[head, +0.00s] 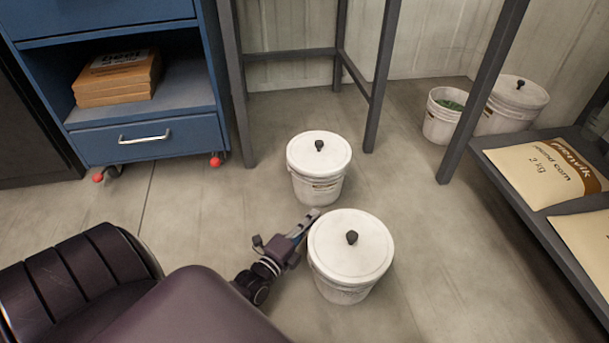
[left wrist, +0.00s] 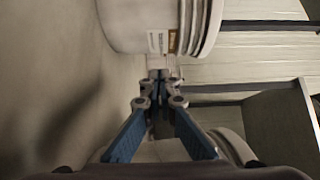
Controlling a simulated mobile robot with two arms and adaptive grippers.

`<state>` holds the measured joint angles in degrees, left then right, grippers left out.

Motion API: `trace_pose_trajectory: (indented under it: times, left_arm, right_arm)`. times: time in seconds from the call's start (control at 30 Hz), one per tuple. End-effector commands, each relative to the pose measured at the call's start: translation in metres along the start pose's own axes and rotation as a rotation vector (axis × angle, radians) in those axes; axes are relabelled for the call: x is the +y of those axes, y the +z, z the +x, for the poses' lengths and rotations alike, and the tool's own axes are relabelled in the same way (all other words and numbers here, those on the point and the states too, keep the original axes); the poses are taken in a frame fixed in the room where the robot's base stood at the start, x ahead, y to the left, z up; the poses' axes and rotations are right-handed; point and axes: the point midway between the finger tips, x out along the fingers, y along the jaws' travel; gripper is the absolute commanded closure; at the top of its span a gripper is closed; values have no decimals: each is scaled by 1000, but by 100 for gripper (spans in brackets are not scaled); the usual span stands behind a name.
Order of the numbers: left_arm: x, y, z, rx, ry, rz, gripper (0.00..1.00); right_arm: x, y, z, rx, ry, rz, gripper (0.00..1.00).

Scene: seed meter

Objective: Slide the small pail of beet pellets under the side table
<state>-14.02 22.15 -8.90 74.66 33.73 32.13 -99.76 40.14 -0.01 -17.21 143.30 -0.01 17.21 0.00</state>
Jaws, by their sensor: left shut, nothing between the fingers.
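Two white lidded pails with black knobs stand upright on the floor: a farther one (head: 319,160) and a nearer one (head: 350,250). A smaller open white pail with green contents (head: 440,117) stands at the back right. I cannot read which holds beet pellets. A dark-legged table frame (head: 376,85) stands behind the farther pail; its top is out of view. My left gripper (head: 312,217) is shut and empty, low between the two pails. In the left wrist view its fingers (left wrist: 162,85) point at a labelled pail (left wrist: 140,25). My right gripper is not in view.
A blue cabinet (head: 150,138) on red-wheeled casters stands at the left. Another lidded pail (head: 512,105) is by the back wall. A low shelf (head: 500,170) with seed bags (head: 545,172) is at the right. The floor under the table frame is clear.

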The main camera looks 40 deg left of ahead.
Motion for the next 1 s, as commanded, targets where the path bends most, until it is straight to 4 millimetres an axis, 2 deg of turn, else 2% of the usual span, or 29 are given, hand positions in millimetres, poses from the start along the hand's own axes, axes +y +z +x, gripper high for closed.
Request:
trace_pose_trajectory:
  times: [0.03,0.2,0.4,0.6,1.0]
  left_arm:
    - [5,-1,11,2,-5,-1,100]
    - [5,0,42,2,-3,0,100]
    - [4,18,57,2,0,1,100]
    - [2,26,64,1,1,-1,100]
    - [1,28,66,1,2,-1,100]
  right_arm:
    - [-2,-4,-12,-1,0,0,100]
    - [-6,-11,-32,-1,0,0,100]
    - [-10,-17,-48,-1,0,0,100]
    - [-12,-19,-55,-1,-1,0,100]
    - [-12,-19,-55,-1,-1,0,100]
